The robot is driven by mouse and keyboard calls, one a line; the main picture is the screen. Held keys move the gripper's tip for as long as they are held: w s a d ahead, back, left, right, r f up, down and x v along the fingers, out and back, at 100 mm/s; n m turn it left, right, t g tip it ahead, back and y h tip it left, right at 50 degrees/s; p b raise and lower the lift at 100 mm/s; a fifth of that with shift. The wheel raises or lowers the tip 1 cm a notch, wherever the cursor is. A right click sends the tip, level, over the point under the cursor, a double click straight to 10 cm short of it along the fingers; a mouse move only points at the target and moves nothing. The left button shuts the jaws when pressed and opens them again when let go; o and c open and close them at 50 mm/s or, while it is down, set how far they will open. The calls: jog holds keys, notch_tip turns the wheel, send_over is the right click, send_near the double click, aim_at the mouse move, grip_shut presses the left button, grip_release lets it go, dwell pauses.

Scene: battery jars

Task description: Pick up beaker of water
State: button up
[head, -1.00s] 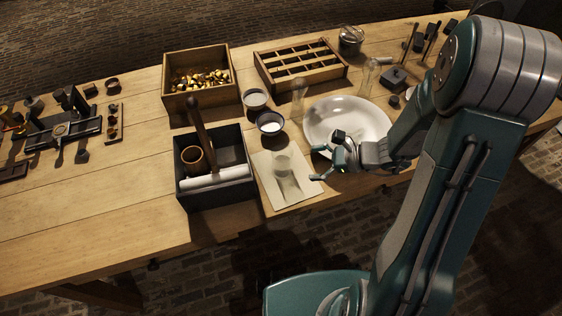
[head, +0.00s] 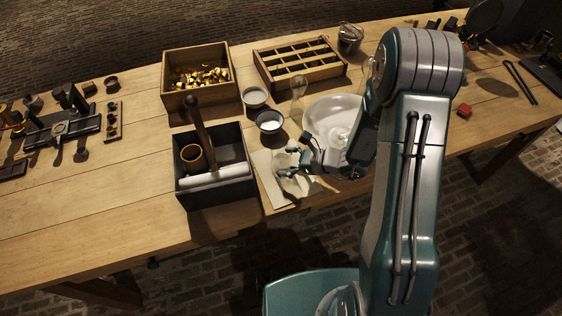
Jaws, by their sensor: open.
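The clear glass beaker (head: 282,162) stands on a pale sheet of paper (head: 266,180) near the front edge of the workbench. It is faint and partly hidden by my fingers, and I cannot make out its water level. My gripper (head: 290,161) is open, with its fingers low over the paper and at the beaker in the picture. I cannot tell whether the fingers touch the glass.
A dark tool caddy (head: 214,199) stands close left of the paper. A bowl of white powder (head: 269,121) and a slim glass vessel (head: 298,98) stand behind it. A wide white basin (head: 331,103) sits behind my gripper. Bare bench (head: 120,185) lies far left.

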jog(key=shift+w+a+f, duration=0.15)
jog(key=shift+a, duration=0.15)
jog(key=shift+c, duration=0.3)
jog(key=shift+a, duration=0.1)
jog(key=c, duration=1.1)
jog(key=shift+o, duration=0.2)
